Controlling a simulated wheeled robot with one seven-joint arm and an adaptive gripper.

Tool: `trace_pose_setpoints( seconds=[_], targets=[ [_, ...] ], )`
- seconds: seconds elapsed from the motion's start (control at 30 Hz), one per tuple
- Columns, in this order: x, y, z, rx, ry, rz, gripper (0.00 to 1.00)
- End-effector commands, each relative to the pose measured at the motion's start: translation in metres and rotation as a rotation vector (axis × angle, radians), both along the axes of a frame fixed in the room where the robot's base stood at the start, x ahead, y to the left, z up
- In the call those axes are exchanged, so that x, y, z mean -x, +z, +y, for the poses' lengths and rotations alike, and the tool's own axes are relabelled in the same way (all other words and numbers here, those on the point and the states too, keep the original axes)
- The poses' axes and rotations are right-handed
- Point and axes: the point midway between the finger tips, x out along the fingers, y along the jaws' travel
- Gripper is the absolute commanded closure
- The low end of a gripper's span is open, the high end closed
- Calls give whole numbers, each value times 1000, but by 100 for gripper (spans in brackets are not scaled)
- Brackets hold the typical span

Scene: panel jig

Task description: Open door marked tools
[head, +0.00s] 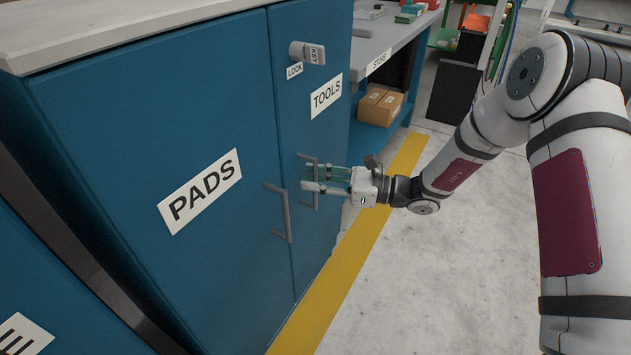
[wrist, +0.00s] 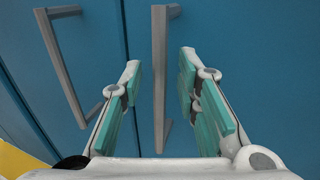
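The blue door marked TOOLS (head: 300,110) is shut, with its label (head: 326,95) near the top. Its grey upright bar handle (head: 316,190) is partly hidden by my gripper. My gripper (head: 304,177) is open, with its two teal-padded fingers pointing at this door. In the wrist view the handle (wrist: 160,80) stands between the open fingers, roughly centred. I cannot tell whether a finger touches it. A lock knob with a KEY tag (head: 307,53) sits above, over a LOCK label (head: 294,70).
The PADS door (head: 150,130) is shut on the left. Its handle (head: 280,213) stands close to my fingers and shows left in the wrist view (wrist: 70,65). A STORE bench (head: 400,45) with a carton (head: 381,105) stands behind. Floor by the yellow stripe (head: 345,265) is clear.

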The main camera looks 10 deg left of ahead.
Motion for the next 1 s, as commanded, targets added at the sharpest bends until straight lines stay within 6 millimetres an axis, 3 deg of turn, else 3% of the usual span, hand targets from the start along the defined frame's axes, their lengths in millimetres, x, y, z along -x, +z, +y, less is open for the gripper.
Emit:
trace_pose_setpoints(
  seconds=[0.23,0.37,1.0],
  targets=[
    [0,0,0,0,0,0,70],
    [0,0,0,0,0,0,100],
    [1,0,-9,1,57,-2,100]
  ],
)
